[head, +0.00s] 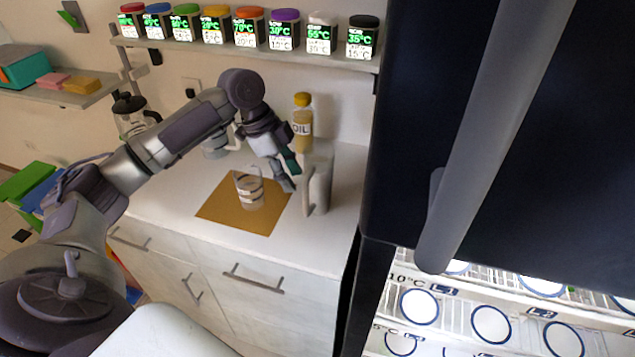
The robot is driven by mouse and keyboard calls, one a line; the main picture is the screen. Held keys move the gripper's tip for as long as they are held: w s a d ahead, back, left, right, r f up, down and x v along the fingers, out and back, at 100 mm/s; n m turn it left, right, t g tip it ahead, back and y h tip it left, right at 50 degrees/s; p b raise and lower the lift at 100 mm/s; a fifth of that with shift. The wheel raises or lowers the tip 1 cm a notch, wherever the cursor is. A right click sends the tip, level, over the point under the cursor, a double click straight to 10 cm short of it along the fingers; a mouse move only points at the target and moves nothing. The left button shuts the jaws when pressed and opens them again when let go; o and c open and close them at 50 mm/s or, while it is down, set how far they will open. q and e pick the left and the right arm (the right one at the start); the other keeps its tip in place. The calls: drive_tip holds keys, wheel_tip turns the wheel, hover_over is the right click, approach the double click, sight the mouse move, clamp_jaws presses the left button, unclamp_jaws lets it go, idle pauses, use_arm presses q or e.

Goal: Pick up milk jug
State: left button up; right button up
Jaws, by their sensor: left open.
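The light grey milk jug (320,181) stands upright on the white counter, right of the brown mat. Its handle (307,192) is on its left side, facing my gripper. My left gripper (290,173) comes in from the left and is open, with its fingers close to the jug's handle side. I cannot tell whether the fingers touch the jug or have the handle between them. My right gripper is not in view.
A clear measuring cup (249,190) stands on the brown mat (225,208). An oil bottle (302,128) stands behind the jug. A coffee press (131,117) is at the left. A shelf (190,43) with several spice dispensers hangs above. The dark fridge (425,110) blocks the right.

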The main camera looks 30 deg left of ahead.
use_arm(q)
drive_tip(key=x, duration=0.3)
drive_tip(key=p, duration=0.2)
hover_over(306, 217)
drive_tip(key=f, duration=0.4)
drive_tip(key=shift+w+a+f, duration=0.2)
drive_tip(key=shift+w+f, duration=0.1)
drive_tip(key=shift+w, duration=0.05)
drive_tip(key=shift+f, duration=0.25)
drive_tip(key=shift+c, duration=0.9)
clamp_jaws()
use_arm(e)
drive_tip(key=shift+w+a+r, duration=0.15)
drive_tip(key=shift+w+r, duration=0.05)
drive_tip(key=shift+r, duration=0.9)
use_arm(q)
drive_tip(key=shift+w+r, duration=0.1)
drive_tip(key=shift+r, duration=0.05)
